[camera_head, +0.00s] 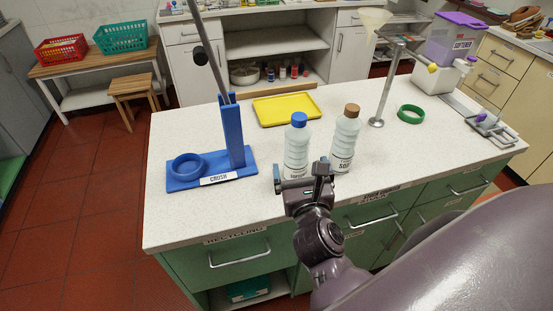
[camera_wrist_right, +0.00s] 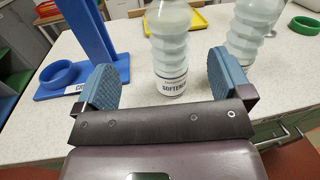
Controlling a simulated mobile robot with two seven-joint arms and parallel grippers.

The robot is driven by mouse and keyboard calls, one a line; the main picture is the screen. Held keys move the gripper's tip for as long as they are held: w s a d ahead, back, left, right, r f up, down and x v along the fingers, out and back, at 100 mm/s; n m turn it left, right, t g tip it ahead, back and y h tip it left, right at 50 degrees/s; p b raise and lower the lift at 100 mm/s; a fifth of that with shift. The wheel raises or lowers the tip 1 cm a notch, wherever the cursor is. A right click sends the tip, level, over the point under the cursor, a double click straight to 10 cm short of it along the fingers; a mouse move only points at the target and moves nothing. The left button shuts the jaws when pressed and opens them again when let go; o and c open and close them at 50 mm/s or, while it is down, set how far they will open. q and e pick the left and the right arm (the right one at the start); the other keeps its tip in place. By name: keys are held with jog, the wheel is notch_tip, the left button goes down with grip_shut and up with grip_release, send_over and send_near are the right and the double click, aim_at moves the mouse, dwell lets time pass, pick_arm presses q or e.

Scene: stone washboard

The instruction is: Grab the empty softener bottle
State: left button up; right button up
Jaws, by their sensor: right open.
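A clear ribbed bottle with a blue cap (camera_head: 297,143) stands upright on the white counter. In the right wrist view this bottle (camera_wrist_right: 170,45) has a label reading SOFTENER. I cannot tell how full either is. My right gripper (camera_head: 298,180) is open and empty at the near side of the blue-capped bottle. In the right wrist view, that bottle appears between the fingers (camera_wrist_right: 167,80), beyond their tips. My left gripper is not in view.
A blue crusher (camera_head: 233,135) with a long lever and ring stands left of the bottles. A yellow tray (camera_head: 287,108) lies behind them. A metal stand with funnel (camera_head: 376,122), a green ring (camera_head: 410,114) and a purple-lidded container (camera_head: 455,42) are to the right.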

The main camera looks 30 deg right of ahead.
aim_at(299, 146)
jog(key=shift+m, duration=0.6)
jog(key=x, duration=0.4)
jog(key=shift+s+d+f+p, duration=0.2)
jog(key=shift+d+p, duration=0.15)
jog(key=shift+d, duration=0.05)
jog(key=shift+x, duration=1.05)
jog(key=x, duration=0.4)
jog(key=shift+d+f+p, duration=0.15)
jog(key=shift+p, duration=0.25)
jog(key=c, duration=1.2)
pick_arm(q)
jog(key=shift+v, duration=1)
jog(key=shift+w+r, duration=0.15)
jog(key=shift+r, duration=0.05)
